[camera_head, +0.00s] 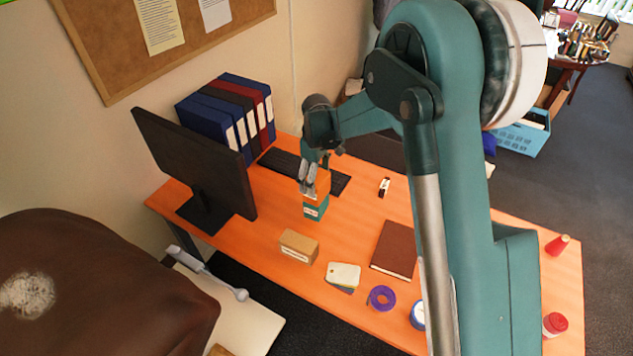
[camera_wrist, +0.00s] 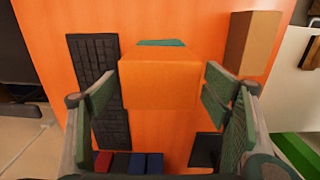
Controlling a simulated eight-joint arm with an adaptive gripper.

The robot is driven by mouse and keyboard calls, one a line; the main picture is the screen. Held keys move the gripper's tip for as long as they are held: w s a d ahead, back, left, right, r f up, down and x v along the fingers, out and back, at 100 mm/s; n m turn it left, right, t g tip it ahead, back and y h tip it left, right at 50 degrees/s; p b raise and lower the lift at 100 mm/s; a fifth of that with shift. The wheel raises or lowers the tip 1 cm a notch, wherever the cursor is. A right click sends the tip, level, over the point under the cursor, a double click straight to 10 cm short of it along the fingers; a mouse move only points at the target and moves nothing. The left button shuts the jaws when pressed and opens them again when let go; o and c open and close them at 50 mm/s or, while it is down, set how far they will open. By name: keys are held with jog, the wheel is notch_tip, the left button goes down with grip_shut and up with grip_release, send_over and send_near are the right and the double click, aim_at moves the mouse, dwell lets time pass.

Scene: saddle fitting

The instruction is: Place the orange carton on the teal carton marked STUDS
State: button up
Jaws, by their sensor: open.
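The orange carton (camera_head: 322,184) sits on top of the teal carton (camera_head: 316,208) on the desk, looking roughly upright. In the wrist view the orange carton (camera_wrist: 158,82) fills the space between my fingers, and a strip of the teal carton (camera_wrist: 161,43) shows past its far edge. My gripper (camera_head: 308,188) is open with its fingers on either side of the orange carton; in the wrist view gaps show between the fingers and the carton. The STUDS marking is too small to read. Most of the teal carton's top is hidden.
A tan carton (camera_head: 298,246) stands nearer on the desk. A keyboard (camera_head: 285,163) lies behind, with a monitor (camera_head: 196,160) to the left. A brown book (camera_head: 394,249), cards (camera_head: 343,275) and purple tape (camera_head: 381,297) lie to the right and front.

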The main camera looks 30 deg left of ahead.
notch_tip(320, 180, up, 10)
jog(key=shift+r, duration=0.2)
dwell(0.8)
jog(key=shift+d, duration=0.1)
jog(key=s+d+r+m+t, duration=0.1)
jog(key=d+r+m, duration=0.2)
jog(key=d+r, duration=0.65)
jog(key=s+d+r+m+t+y, duration=0.1)
jog(key=d+r+m, duration=0.25)
jog(key=d, duration=1.05)
jog(key=s+d+r+m+t, duration=0.1)
jog(key=s+d+r+m, duration=0.1)
jog(key=d+r, duration=0.75)
jog(key=s+d+f+m+t, duration=0.1)
jog(key=s+d+m, duration=0.2)
jog(key=s+d, duration=0.4)
jog(key=s+d+f+m+t, duration=0.1)
jog(key=s+d+f+m, duration=0.1)
jog(key=s+d, duration=0.5)
jog(key=s+d+f+m+t+h, duration=0.1)
jog(key=s+d+m, duration=0.3)
jog(key=d, duration=1)
jog(key=shift+s+d+f+t, duration=0.4)
jog(key=shift+s+t, duration=0.2)
jog(key=shift+s, duration=1)
